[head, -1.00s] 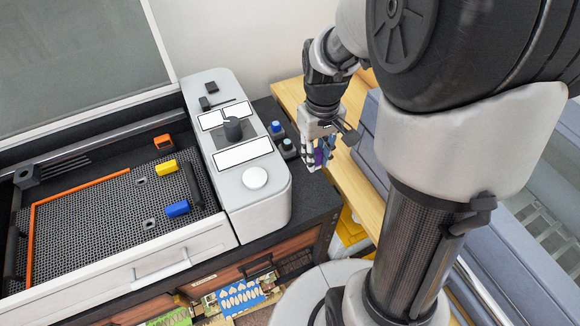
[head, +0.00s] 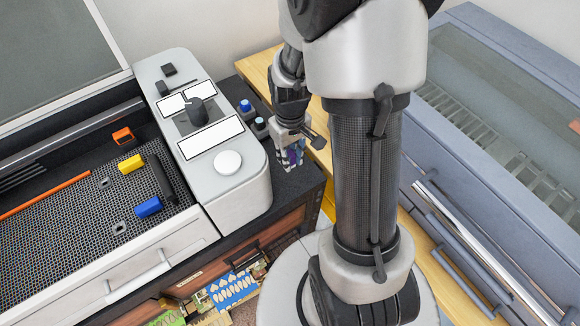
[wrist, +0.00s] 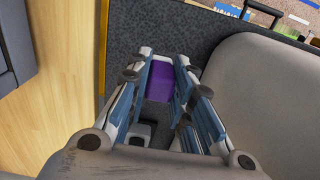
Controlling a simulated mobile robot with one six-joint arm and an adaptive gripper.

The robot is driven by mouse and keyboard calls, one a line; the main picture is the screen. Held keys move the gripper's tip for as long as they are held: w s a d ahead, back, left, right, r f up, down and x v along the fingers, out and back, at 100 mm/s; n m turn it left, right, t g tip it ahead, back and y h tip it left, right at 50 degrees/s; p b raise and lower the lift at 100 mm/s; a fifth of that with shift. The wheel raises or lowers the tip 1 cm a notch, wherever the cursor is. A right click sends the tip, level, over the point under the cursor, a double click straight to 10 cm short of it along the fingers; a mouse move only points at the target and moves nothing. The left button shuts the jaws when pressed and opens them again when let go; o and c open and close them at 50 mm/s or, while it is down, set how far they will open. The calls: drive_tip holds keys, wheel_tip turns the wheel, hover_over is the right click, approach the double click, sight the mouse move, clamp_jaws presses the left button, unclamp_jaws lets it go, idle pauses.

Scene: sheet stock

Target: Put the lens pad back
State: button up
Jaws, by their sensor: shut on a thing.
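A small purple block (wrist: 158,82), which I take for the lens pad, sits between the fingers of my gripper (wrist: 162,78) in the wrist view. My gripper is shut on it. In the head view my gripper (head: 290,158) hangs over the right end of the dark speckled counter (head: 292,187), just right of the grey control housing (head: 255,195). Only a sliver of purple (head: 297,154) shows there between the fingers. Whether the block touches the counter is hard to tell.
Two small bottles, one blue-capped (head: 245,105) and one pale-capped (head: 260,124), stand left of my gripper, behind it. The cutting bed (head: 90,235) holds yellow (head: 131,164), blue (head: 148,207) and orange (head: 123,136) pieces. A wooden bench (head: 262,70) lies to the right.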

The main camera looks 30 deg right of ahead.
sight(290, 154)
drive_tip(key=shift+f+b, duration=0.65)
drive_tip(key=shift+f, duration=1.55)
drive_tip(key=shift+f, duration=0.2)
drive_tip(key=o, duration=0.9)
drive_tip(key=shift+c, duration=0.2)
drive_tip(key=shift+r, duration=0.15)
wheel_tip(290, 154, up, 12)
drive_tip(key=p, duration=0.4)
drive_tip(key=shift+r, duration=0.1)
